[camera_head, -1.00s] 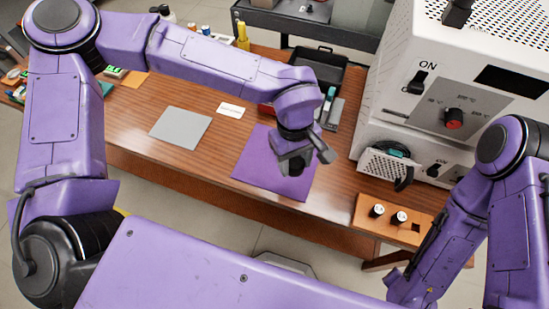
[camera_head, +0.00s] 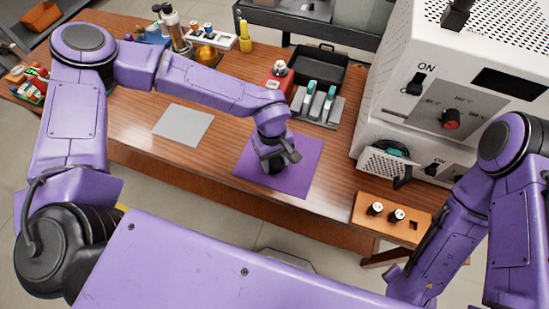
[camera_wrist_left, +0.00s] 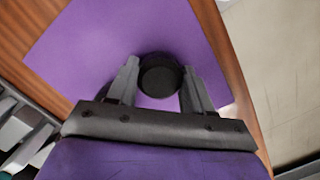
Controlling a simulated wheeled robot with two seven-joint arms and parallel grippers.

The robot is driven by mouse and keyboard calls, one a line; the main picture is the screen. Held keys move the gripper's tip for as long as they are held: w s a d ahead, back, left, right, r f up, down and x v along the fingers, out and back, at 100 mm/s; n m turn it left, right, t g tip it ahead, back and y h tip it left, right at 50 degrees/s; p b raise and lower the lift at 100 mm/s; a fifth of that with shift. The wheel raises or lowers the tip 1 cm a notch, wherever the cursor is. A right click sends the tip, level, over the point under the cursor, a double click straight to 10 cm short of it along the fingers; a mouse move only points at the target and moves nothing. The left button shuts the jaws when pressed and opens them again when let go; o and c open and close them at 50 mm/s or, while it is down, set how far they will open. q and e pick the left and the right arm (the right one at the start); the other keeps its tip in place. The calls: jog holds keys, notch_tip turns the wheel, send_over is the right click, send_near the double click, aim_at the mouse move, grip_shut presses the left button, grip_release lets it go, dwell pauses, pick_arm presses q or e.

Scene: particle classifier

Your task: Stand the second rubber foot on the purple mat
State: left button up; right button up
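My left gripper (camera_head: 275,163) is low over the purple mat (camera_head: 305,170) on the wooden bench. It is shut on a black round rubber foot (camera_wrist_left: 160,75), which shows between the two fingers in the left wrist view. The foot is at or just above the mat; I cannot tell whether it touches. In the head view the gripper mostly hides it. The mat also shows in the left wrist view (camera_wrist_left: 85,50). My right arm is at the right of the head view, but its gripper is not in view.
A wooden block (camera_head: 365,214) holding two dark white-topped cylinders stands right of the mat. A white machine (camera_head: 430,130) stands behind it. A grey rack (camera_head: 318,108) and black tray (camera_head: 320,68) lie behind the mat. A grey pad (camera_head: 183,124) lies to the left.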

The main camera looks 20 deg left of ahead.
pick_arm(q)
jog(key=o, duration=0.3)
jog(key=shift+o, duration=0.2)
notch_tip(320, 180, up, 12)
jog(key=w+a, duration=0.1)
jog(key=shift+w, duration=0.15)
jog(key=shift+a+r, duration=0.1)
